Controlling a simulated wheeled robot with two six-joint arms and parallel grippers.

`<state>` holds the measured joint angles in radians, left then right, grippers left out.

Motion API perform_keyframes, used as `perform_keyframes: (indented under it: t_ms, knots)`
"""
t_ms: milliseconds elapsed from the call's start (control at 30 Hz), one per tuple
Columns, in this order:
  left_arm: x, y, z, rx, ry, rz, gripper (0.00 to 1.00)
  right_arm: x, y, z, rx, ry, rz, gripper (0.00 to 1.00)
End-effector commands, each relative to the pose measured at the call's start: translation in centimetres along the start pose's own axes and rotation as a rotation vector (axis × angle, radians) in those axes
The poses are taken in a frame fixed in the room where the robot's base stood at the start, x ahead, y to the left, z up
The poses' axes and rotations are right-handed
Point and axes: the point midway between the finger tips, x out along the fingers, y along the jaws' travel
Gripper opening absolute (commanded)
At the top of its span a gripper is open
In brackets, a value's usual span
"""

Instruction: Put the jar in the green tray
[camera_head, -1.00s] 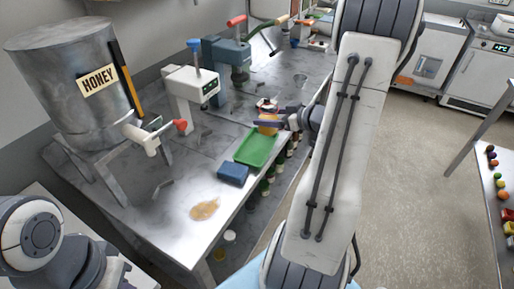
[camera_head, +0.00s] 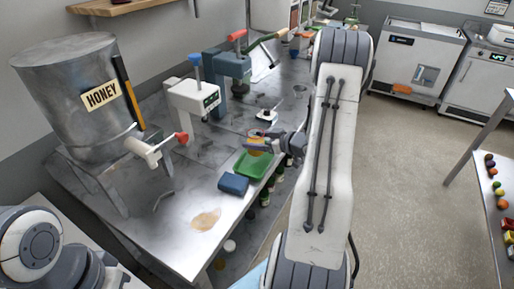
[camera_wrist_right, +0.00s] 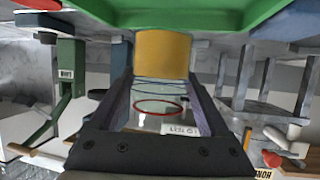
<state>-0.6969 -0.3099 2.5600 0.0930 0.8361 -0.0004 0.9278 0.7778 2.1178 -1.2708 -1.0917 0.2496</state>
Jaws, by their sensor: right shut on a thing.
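The jar (camera_head: 257,138), with amber contents, is between the fingers of my right gripper (camera_head: 264,146), which is shut on it. In the right wrist view the jar's amber side (camera_wrist_right: 162,54) shows beyond the fingers (camera_wrist_right: 160,90). The green tray (camera_head: 248,170) lies on the steel bench, and the jar is at its far end; I cannot tell whether it touches the tray. The tray's green surface (camera_wrist_right: 130,15) fills the top of the wrist view. My left gripper is not in view; only part of my left arm shows at lower left.
A blue block (camera_head: 233,184) sits next to the tray's near side, and an amber spill (camera_head: 205,220) lies nearer. A small scale (camera_head: 266,115) stands behind the jar. The honey tank (camera_head: 75,85) and a white machine (camera_head: 193,105) stand left. Several bottles are under the bench edge.

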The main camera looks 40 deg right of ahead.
Motion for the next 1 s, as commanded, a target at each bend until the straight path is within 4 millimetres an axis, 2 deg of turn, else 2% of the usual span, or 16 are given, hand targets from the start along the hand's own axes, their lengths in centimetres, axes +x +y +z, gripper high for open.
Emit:
perform_keyframes:
  t_ms: [300,733,767,800,1000]
  knots:
    - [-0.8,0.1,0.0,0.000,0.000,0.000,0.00,1.4,0.0,3.4,0.002,0.001,0.000,0.00]
    - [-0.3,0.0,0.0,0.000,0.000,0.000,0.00,1.7,0.0,4.1,0.000,0.002,0.001,0.00]
    - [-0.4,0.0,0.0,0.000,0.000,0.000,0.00,1.6,0.0,4.0,0.000,0.000,0.000,0.91]
    - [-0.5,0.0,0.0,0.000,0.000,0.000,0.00,1.6,0.0,4.0,0.000,0.000,0.000,1.00]
    - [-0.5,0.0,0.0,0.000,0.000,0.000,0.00,1.6,0.0,4.0,0.000,0.000,0.000,1.00]
